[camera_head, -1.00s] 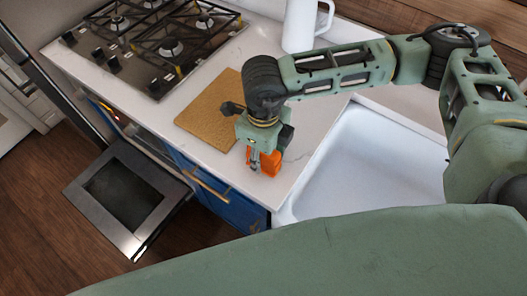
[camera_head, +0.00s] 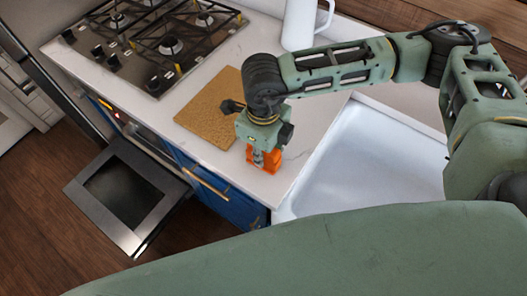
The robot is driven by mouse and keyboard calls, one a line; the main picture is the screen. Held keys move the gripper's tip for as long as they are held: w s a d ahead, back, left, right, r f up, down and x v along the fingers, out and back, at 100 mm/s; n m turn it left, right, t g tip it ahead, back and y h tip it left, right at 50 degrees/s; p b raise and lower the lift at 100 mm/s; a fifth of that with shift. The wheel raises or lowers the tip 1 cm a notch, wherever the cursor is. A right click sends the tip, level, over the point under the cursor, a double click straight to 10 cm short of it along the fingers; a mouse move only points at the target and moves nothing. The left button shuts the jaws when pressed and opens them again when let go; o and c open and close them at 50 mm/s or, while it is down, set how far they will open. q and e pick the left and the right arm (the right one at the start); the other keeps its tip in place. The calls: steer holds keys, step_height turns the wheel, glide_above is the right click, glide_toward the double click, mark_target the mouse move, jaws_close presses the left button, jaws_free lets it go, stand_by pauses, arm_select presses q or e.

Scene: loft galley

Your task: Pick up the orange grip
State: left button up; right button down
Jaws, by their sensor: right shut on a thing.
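The orange grip (camera_head: 274,168) is at the front edge of the white counter, just left of the sink. My right gripper (camera_head: 263,160) points down over it, with its fingers closed around it. Orange shows on both sides of the fingers, and the gripper hides part of the grip. I cannot tell whether the grip still touches the counter. My left gripper is not in view.
A cork board (camera_head: 207,112) lies on the counter (camera_head: 222,62) left of the gripper. A gas hob (camera_head: 150,45) is at the upper left. A white pitcher (camera_head: 300,25) stands at the back. The sink (camera_head: 370,165) is on the right. An oven door (camera_head: 125,195) hangs open below.

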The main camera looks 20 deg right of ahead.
steer(key=shift+r, duration=0.1)
steer(key=shift+r, duration=0.2)
steer(key=r, duration=0.1)
steer(key=r+b, duration=0.2)
steer(key=shift+s+d+r, duration=0.1)
steer(key=shift+s+r, duration=0.15)
steer(key=s+d+r+b, duration=0.3)
steer(key=s+r, duration=0.4)
steer(key=s, duration=0.3)
steer(key=shift+s+d, duration=0.3)
steer(key=shift+s, duration=0.05)
steer(key=c, duration=2.1)
jaws_free()
jaws_close()
steer(key=shift+r+p, duration=1.15)
steer(key=shift+r, duration=1.8)
